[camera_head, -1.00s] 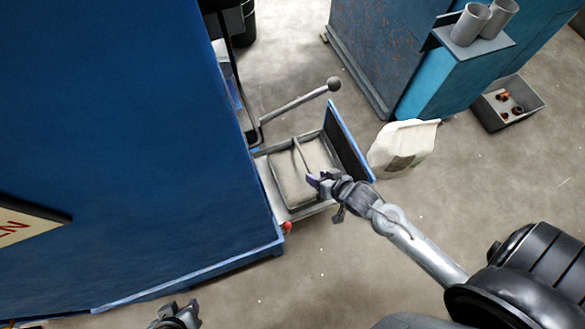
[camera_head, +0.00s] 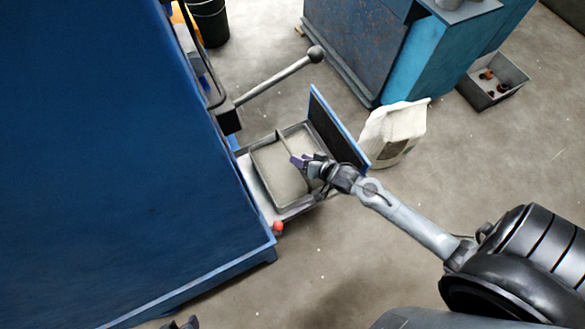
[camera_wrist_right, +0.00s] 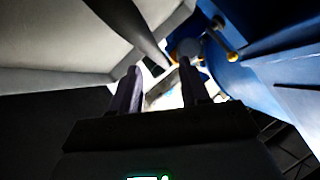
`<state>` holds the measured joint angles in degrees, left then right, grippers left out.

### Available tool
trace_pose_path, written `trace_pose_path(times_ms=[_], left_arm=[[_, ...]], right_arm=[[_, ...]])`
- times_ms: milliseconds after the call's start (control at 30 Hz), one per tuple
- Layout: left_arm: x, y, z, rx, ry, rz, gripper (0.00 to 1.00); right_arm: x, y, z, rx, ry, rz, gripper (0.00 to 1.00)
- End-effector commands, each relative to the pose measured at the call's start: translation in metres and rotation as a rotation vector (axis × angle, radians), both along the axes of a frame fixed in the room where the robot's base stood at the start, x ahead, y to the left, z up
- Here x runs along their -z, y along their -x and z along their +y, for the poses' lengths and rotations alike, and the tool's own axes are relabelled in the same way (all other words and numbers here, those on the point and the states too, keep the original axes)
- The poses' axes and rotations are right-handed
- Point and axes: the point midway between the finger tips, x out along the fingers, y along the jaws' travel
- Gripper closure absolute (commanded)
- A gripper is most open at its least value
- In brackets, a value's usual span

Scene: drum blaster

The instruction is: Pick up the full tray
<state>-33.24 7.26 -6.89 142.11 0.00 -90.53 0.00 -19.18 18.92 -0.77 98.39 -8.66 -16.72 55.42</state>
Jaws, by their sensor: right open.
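The full tray (camera_head: 261,181) is a grey rectangular tray of pale, sand-like material, sitting in the open lower bay of the blue machine. A thin dark bar (camera_head: 282,143), apparently its handle, runs across it. My right gripper (camera_head: 297,161) is over the tray's right half, near the bar's lower end, with its purple fingers open. In the right wrist view, the open fingers (camera_wrist_right: 158,85) point toward a grey bar (camera_wrist_right: 132,22), and I cannot tell whether the bar is between them. Only a dark tip of my left gripper (camera_head: 181,323) shows at the bottom edge.
A raised blue flap (camera_head: 338,130) stands right of the tray, close to my right arm. A lever (camera_head: 275,80) reaches out above the bay. A red knob (camera_head: 278,226) is at the bay's front corner. A white bag (camera_head: 393,133) stands beyond the flap. Floor in front is clear.

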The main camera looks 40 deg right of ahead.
Motion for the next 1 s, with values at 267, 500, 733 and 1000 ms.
trace_pose_path(times_ms=[267,500,733,1000], left_arm=[[0.027,0.000,0.000,0.000,-0.001,-0.001,0.61],[0.040,0.000,-0.001,-0.004,0.006,0.001,0.61],[0.039,0.000,-0.003,-0.009,0.012,0.001,0.61],[0.039,0.000,-0.003,-0.008,0.011,0.001,0.61]], right_arm=[[0.017,-0.024,0.003,-0.001,0.001,-0.001,0.55],[0.026,-0.042,0.005,0.000,0.002,0.000,0.55],[0.025,-0.044,0.006,0.000,0.001,0.001,0.55],[0.025,-0.044,0.006,0.000,0.001,0.000,0.87]])
